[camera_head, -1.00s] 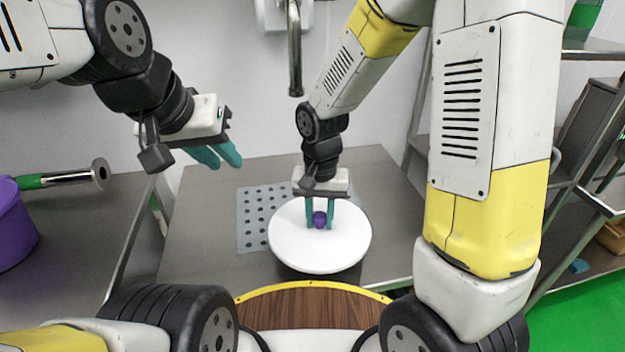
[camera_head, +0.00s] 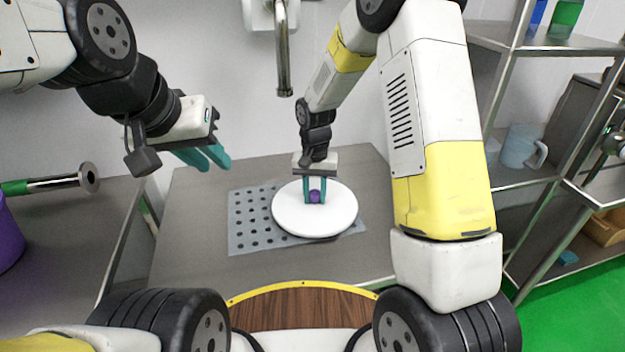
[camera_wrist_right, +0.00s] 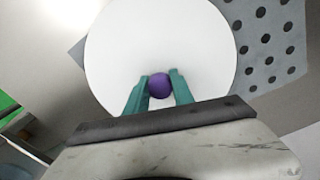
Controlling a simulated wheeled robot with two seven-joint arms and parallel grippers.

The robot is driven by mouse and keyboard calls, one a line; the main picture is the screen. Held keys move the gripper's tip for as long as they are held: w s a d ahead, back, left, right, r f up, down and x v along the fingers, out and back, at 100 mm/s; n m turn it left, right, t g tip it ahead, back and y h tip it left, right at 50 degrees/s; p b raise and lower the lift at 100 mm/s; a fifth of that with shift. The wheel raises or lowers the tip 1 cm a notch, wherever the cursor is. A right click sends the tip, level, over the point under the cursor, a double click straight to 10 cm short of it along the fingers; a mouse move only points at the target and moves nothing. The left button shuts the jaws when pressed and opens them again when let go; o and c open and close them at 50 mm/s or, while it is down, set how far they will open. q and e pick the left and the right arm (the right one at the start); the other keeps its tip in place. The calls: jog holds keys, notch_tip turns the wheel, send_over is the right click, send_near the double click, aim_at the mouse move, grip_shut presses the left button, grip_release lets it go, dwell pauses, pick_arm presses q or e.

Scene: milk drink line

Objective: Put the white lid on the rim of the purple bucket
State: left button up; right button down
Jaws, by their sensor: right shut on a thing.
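The white lid (camera_head: 335,213) is a round disc with a purple knob (camera_head: 316,196) in its middle. It is over the metal table, above the grey perforated mat; I cannot tell whether it touches the mat. My right gripper (camera_head: 315,195) is shut on the knob from above, and the wrist view shows teal fingers on both sides of the knob (camera_wrist_right: 160,86) with the lid (camera_wrist_right: 150,35) beneath. The purple bucket (camera_head: 9,238) is at the far left edge on another metal surface, mostly cut off by the frame. My left gripper (camera_head: 208,158) hangs empty over the left side, its teal fingers apart.
The perforated mat (camera_head: 241,235) lies on the metal table (camera_head: 190,225). A tap (camera_head: 283,60) hangs from the wall behind. A gap separates the table from the left surface (camera_head: 75,250). Metal shelves (camera_head: 520,180) with a clear jug (camera_head: 520,148) stand at the right.

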jog(key=shift+f, duration=0.1)
jog(key=c, duration=1.1)
grip_release()
